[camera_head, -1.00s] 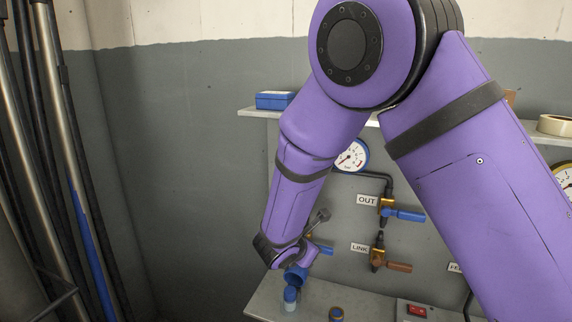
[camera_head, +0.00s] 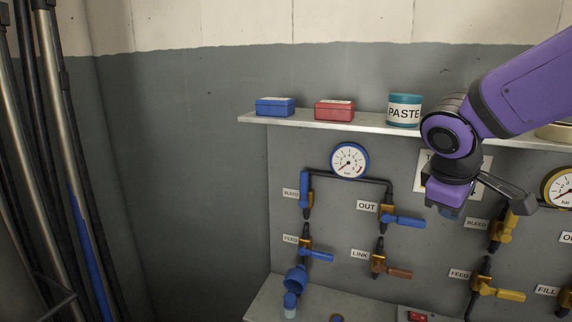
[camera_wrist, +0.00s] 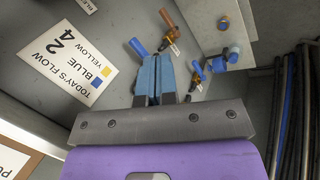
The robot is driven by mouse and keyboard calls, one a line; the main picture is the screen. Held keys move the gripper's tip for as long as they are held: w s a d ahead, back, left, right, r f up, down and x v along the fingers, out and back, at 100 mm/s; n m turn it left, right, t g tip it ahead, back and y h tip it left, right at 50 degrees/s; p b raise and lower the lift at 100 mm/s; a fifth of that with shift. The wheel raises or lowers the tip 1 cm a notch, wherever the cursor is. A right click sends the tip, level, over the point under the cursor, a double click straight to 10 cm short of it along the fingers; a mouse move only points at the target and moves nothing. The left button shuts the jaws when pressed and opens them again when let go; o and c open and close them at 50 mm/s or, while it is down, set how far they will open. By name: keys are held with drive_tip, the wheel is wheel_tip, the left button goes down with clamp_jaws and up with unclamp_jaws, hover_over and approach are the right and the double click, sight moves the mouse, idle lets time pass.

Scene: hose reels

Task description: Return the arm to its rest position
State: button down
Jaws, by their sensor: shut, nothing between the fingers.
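My arm is purple and reaches in from the right in the head view, folded up in front of the panel. My gripper shows in the wrist view (camera_wrist: 156,68) with its two blue fingers together and nothing between them. In the head view my gripper's fingers (camera_head: 450,212) are small and partly hidden below the purple wrist. It hangs in front of the panel, below the shelf and right of the OUT valve (camera_head: 390,212). Whether it touches anything cannot be told, but it appears clear of the valves.
A shelf (camera_head: 355,126) carries a blue box (camera_head: 275,107), a red box (camera_head: 334,111) and a PASTE jar (camera_head: 404,110). A flow sign (camera_wrist: 68,64) is partly behind my wrist in the head view.

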drive_tip(key=s+r+m+t+y, duration=0.1)
drive_tip(key=s+r+m+y, duration=0.1)
drive_tip(key=s+m, duration=0.2)
drive_tip(key=s+d+r+m+y, duration=0.1)
drive_tip(key=s+r+m+y, duration=0.1)
drive_tip(key=s, duration=0.9)
drive_tip(key=shift+d+r+m+t, duration=0.15)
drive_tip(key=shift+r+m+t, duration=0.3)
drive_tip(key=shift+m, duration=0.65)
drive_tip(key=shift+w, duration=0.1)
idle(0.5)
